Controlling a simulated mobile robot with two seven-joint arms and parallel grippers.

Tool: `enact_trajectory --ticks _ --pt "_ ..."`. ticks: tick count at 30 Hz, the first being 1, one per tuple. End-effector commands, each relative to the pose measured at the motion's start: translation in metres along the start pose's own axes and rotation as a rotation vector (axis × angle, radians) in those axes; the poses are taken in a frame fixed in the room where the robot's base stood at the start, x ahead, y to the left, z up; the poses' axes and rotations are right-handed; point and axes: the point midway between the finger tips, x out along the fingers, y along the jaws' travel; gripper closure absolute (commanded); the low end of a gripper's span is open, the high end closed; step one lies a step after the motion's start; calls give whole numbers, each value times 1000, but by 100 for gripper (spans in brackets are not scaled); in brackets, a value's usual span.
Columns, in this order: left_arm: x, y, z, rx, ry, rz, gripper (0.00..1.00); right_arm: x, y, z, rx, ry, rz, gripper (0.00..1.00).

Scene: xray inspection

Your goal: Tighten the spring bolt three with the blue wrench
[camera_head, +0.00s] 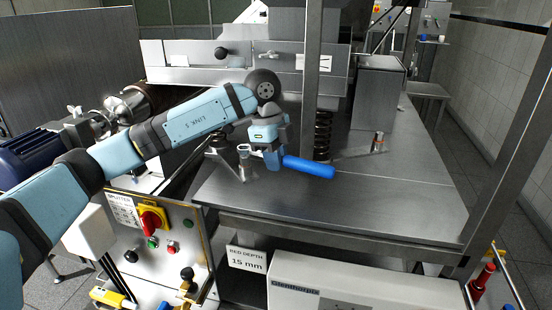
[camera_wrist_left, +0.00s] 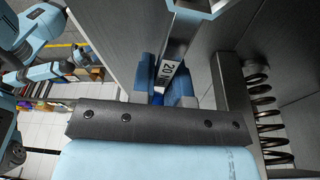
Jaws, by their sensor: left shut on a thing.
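My left gripper (camera_head: 273,160) is shut on the blue wrench, whose blue handle (camera_head: 308,167) sticks out to the right above the steel table. In the left wrist view, the wrench's steel shank (camera_wrist_left: 176,50), marked 20 mm, runs from between the fingers (camera_wrist_left: 164,92) to a hexagonal head (camera_wrist_left: 197,6) cut by the top edge. A short upright metal bolt or post (camera_head: 243,168) stands left of the gripper. I cannot tell whether the wrench head is around it. A dark coil spring (camera_head: 322,135) stands behind the handle; a spring also shows in the left wrist view (camera_wrist_left: 264,115). Which bolt is number three is unclear.
A steel upright (camera_head: 313,70) rises just behind the gripper. A small bolt (camera_head: 378,142) stands farther right on the steel table (camera_head: 390,205). The table's front right is clear. A control panel with a red-yellow switch (camera_head: 152,218) is at lower left.

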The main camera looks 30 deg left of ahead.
Motion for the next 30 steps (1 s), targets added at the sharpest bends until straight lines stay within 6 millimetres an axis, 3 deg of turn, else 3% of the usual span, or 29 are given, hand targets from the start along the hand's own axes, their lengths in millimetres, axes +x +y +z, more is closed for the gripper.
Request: enact_trajectory --ticks 30 --pt "10 0 2 0 1 0 100 3 0 5 1 -1 0 41"
